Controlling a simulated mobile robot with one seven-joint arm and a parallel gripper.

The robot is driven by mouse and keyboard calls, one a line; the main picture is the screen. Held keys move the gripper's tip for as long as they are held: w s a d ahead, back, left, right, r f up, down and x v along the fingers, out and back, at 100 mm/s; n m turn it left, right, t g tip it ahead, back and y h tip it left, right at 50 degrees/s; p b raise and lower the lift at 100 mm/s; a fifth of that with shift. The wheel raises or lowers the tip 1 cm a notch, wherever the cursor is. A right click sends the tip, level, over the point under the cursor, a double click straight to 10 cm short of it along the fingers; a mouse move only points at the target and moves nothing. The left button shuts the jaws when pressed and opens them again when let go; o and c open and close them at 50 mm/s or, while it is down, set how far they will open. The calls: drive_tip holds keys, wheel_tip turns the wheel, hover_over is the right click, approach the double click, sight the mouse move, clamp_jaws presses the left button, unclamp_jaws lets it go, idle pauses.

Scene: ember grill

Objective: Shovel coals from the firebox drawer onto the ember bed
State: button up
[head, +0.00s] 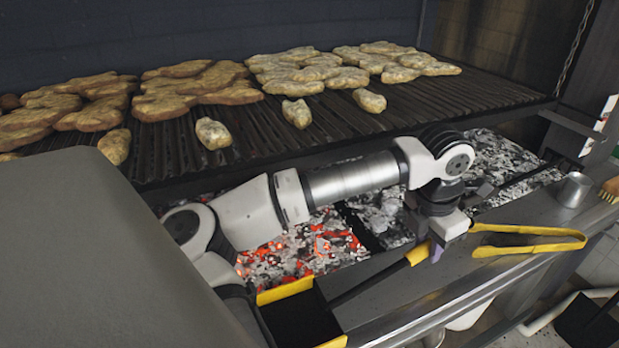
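The ember bed (290,252) lies under the grate, with glowing red coals among grey ash. More grey, ashy coals (495,160) lie further right. A black, yellow-edged pan or drawer (295,318) shows at the bottom centre; I cannot tell which it is, and its inside looks dark. A dark shaft (368,286) runs from near it along the front ledge to a yellow grip (418,253). My gripper (437,254) points down at the end of this yellow grip. Whether its fingers are closed around the grip cannot be made out.
A yellow loop handle (535,241) lies on the metal front ledge (540,213), right of my gripper. A metal cup (574,189) and a brush (609,188) stand at the ledge's right end. The grate (345,122) above carries many flat breads or meat pieces (195,88).

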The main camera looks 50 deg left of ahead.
clamp_jaws()
wheel_tip(320, 180, up, 12)
drive_tip(key=p, duration=0.6)
